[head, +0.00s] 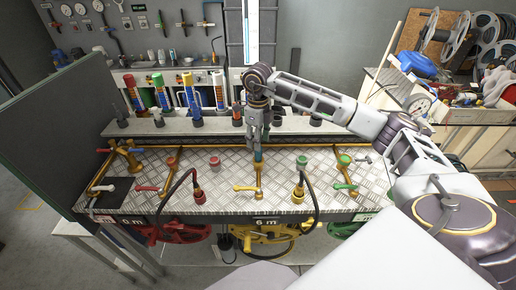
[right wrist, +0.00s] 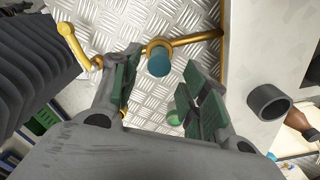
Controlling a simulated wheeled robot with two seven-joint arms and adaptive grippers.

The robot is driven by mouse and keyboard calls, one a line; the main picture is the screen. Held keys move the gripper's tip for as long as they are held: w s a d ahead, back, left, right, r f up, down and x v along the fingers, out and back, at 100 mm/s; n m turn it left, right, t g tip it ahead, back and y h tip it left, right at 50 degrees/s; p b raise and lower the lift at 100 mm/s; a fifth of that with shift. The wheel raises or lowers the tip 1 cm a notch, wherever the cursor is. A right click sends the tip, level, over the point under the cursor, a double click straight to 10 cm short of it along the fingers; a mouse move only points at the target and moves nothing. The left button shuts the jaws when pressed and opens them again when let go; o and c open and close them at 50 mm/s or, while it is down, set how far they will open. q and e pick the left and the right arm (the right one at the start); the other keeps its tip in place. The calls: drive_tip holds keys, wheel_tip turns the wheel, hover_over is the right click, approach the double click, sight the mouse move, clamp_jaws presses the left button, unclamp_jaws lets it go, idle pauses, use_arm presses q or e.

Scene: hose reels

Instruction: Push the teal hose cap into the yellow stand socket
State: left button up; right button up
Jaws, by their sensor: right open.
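The teal hose cap (head: 258,157) is a short cylinder at the top of the yellow stand (head: 259,181), in the middle of the metal worktop. In the right wrist view the teal cap (right wrist: 159,64) sits at the yellow ring-shaped socket (right wrist: 152,43) and overlaps it. I cannot tell how deep it sits. My right gripper (head: 257,139) points down from above, close over the cap. In the right wrist view my right gripper (right wrist: 160,72) is open, its green-padded fingers on either side of the cap with visible gaps. My left gripper is not in view.
A red cap (head: 214,161) and a green cap (head: 344,159) stand to either side. Black hoses (head: 180,180) arch up nearby. Grey cups and coloured tubes (head: 192,95) line the shelf behind. The yellow reel (head: 262,233) hangs below the front edge.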

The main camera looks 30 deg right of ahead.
drive_tip(key=shift+r+b, duration=0.3)
drive_tip(key=shift+r, duration=2.3)
drive_tip(key=shift+f, duration=0.1)
